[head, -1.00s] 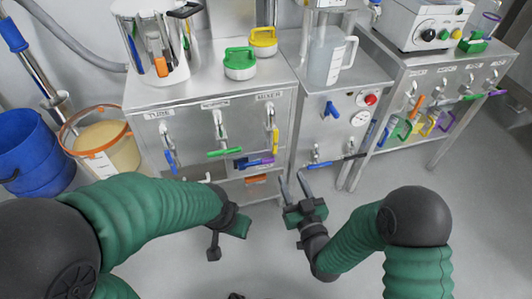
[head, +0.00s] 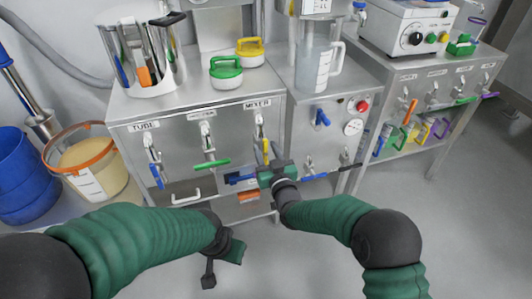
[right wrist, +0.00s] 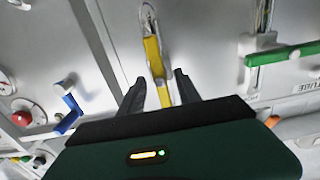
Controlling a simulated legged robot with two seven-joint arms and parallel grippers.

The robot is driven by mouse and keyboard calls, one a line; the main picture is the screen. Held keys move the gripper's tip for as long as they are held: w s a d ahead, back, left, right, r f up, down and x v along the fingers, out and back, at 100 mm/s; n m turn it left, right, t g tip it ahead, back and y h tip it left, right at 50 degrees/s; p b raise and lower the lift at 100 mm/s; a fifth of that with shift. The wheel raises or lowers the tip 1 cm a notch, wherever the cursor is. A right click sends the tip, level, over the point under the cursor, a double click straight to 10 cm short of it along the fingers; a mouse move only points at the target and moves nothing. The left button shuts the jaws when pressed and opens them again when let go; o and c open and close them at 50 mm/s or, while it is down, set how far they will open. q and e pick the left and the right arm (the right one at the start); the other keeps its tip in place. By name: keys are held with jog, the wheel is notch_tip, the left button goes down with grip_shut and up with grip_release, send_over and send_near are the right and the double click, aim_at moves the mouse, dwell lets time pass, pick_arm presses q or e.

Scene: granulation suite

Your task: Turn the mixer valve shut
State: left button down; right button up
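The mixer valve is the right-hand valve on the left cabinet's front, under the MIXER label (head: 257,103). Its yellow lever (head: 265,148) hangs down from a metal fitting, close to vertical. My right gripper (head: 268,163) is at the lever's lower part and hides its end in the head view. In the right wrist view, the yellow lever (right wrist: 154,58) lies between the two dark fingers (right wrist: 160,92); they are apart, with gaps visible on both sides. My left gripper (head: 222,258) hangs low in front of the cabinet, and its fingers are not clear.
A green-handled valve (head: 211,163) and a blue-handled one (head: 157,176) are to the left. A blue lever (head: 322,118) and red button (head: 362,106) are on the panel to the right. The floor in front is clear.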

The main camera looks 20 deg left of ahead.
jog(key=shift+a, duration=0.15)
jog(key=shift+c, duration=0.3)
grip_shut()
jog(key=shift+m, duration=0.4)
jog(key=m, duration=0.2)
jog(key=m+p, duration=0.1)
jog(key=shift+w+d+m, duration=0.1)
jog(key=shift+d+m, duration=0.15)
jog(key=shift+m, duration=0.05)
jog(key=shift+w+d+f+m+p, duration=0.15)
jog(key=shift+f+m, duration=0.1)
jog(key=shift+m, duration=2)
jog(key=shift+d+f+m+p, duration=0.1)
jog(key=shift+f+m+p, duration=0.15)
jog(key=shift+m, duration=2.05)
jog(key=shift+w+d+f+m+p, duration=0.1)
jog(key=shift+f+m, duration=0.15)
jog(key=shift+m, duration=2)
